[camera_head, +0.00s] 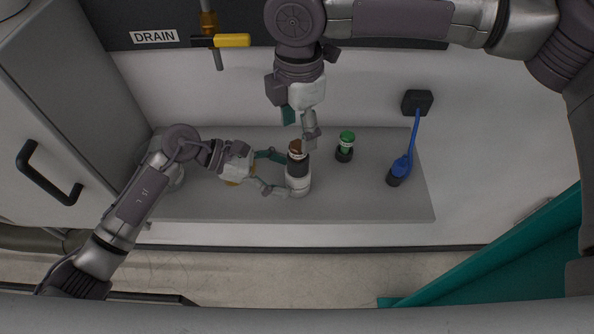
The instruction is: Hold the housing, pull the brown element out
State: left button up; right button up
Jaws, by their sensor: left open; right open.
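The housing (298,185) stands upright on the grey shelf, with a white lower body and a dark collar. The brown element (296,146) shows at its top, seated in the collar. My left gripper (279,173) is open beside the housing, reaching in from the left with its fingers close to the body; whether they touch cannot be told. My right gripper (299,128) comes down from above and is open, its fingertips near the brown element. One of its fingers partly covers the element's right side.
A green-topped part (346,139) stands on the shelf (235,206) right of the housing. A yellow drain valve handle (235,40) is on the wall. A grey cabinet (60,90) stands at left.

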aim_at(293, 180)
pick_arm(q)
jog(key=shift+x, duration=1.5)
jog(key=shift+c, duration=0.2)
jog(key=c, duration=1.1)
jog(key=shift+s+f, duration=0.1)
jog(key=shift+f, duration=0.1)
pick_arm(e)
jog(key=shift+f, duration=0.15)
pick_arm(q)
jog(key=o, duration=0.6)
jog(key=c, duration=0.6)
